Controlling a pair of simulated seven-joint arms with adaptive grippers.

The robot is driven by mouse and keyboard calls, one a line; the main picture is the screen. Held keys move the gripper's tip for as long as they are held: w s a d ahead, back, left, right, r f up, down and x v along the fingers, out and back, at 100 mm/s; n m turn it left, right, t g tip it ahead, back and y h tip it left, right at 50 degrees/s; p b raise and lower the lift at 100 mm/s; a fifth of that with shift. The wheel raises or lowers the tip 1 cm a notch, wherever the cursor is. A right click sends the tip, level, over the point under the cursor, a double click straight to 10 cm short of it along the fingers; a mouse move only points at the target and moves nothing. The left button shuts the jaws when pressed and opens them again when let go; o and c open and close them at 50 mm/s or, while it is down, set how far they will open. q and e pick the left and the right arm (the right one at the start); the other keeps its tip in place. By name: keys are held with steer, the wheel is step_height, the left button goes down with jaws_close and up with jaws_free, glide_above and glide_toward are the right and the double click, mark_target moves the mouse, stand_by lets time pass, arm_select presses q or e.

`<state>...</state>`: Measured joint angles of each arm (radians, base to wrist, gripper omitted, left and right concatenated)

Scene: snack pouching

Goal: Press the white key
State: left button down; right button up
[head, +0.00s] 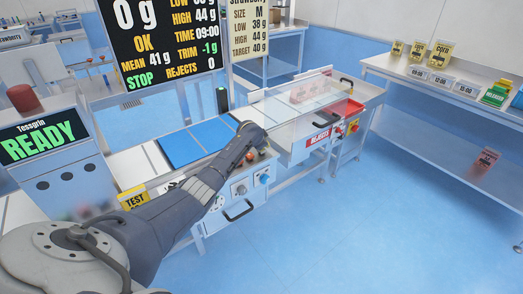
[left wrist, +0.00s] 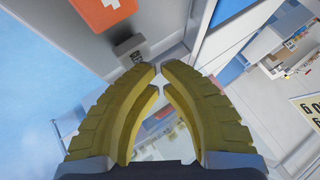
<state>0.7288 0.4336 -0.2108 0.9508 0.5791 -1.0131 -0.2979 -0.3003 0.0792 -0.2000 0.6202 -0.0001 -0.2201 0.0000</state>
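My left arm (head: 180,205) reaches from the lower left of the head view over the front control panel (head: 243,190) of the conveyor. Its hand end is above the panel, and the fingers are hard to make out there. In the left wrist view my left gripper (left wrist: 159,72) has yellow fingers with their tips almost together and nothing held. A small pale block with dark marks (left wrist: 130,47) is just beyond the tips, apart from them. I cannot tell if it is the white key. No white key is clear in the head view. My right gripper is not in view.
An orange-red plate with a white sign (left wrist: 103,10) is beyond the fingers. Blue conveyor belts (head: 185,148) lie behind the arm. A clear cover (head: 305,105) and a red reject bin (head: 340,115) are to the right. A shelf (head: 440,75) holds pouches.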

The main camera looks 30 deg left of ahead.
arm_select(q)
steer(key=shift+f, duration=0.55)
stand_by(0.6)
steer(key=shift+r, duration=0.1)
stand_by(0.3)
steer(key=shift+r, duration=0.9)
steer(key=shift+r, duration=2.5)
